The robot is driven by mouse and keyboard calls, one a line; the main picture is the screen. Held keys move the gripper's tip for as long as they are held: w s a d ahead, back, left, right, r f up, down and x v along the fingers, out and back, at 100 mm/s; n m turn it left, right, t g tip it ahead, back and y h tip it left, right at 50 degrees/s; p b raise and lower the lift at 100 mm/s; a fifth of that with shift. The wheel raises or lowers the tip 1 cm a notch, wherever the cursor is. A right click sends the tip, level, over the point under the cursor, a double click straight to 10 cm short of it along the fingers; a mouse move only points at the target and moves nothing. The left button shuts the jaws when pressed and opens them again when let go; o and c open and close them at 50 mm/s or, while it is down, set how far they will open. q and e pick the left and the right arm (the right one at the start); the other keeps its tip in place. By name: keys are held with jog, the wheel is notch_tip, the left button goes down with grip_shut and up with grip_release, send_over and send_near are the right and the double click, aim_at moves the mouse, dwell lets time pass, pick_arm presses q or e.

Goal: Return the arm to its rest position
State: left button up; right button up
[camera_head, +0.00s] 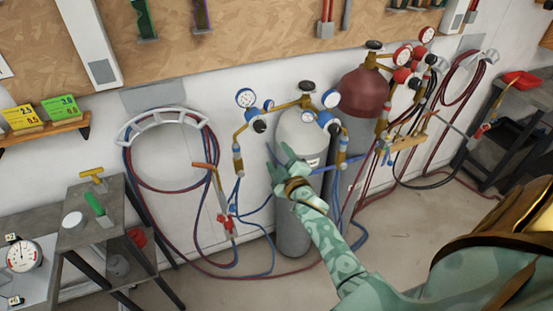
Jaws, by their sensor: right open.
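My right arm (335,245), patterned in pale green, reaches in from the lower right of the head view. Its gripper (278,160) is open and points up and left, with nothing seen between its fingers. In the picture the gripper overlaps the grey gas cylinder (292,235); I cannot tell how far apart they are. My left gripper is not in view.
A dark red cylinder (364,92) with gauges stands right of the grey one. Hoses (188,187) hang on a wall holder and trail to the floor. A small table (85,235) stands at left, a dark cart (500,140) at right. Some floor (420,215) is clear.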

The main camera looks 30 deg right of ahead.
jog(key=s+a+f+m+g+y+b, duration=0.1)
jog(key=s+a+f+m+g+b, duration=0.15)
jog(key=s+f, duration=0.6)
jog(key=s+a+f+m+g+y+b, duration=0.1)
jog(key=s+a+f+g, duration=0.25)
jog(key=f, duration=1.05)
jog(key=s+a+f+m+g+y+b, duration=0.1)
jog(key=s+a+f+g, duration=0.3)
jog(key=f, duration=0.8)
pick_arm(q)
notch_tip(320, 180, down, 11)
jog(key=b, duration=0.7)
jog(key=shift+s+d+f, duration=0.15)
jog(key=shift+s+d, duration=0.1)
pick_arm(e)
jog(key=s+f+g, duration=0.2)
jog(key=s+f, duration=0.4)
jog(key=s, duration=0.5)
jog(key=s+f+g, duration=0.2)
jog(key=s+f, duration=0.4)
jog(key=s, duration=0.6)
jog(key=s+a+f+g, duration=0.1)
jog(key=s+f, duration=0.5)
jog(key=s, duration=0.6)
jog(key=shift+s+f+g+y, duration=0.15)
jog(key=shift+f+g+y, duration=0.2)
jog(key=shift+g, duration=0.55)
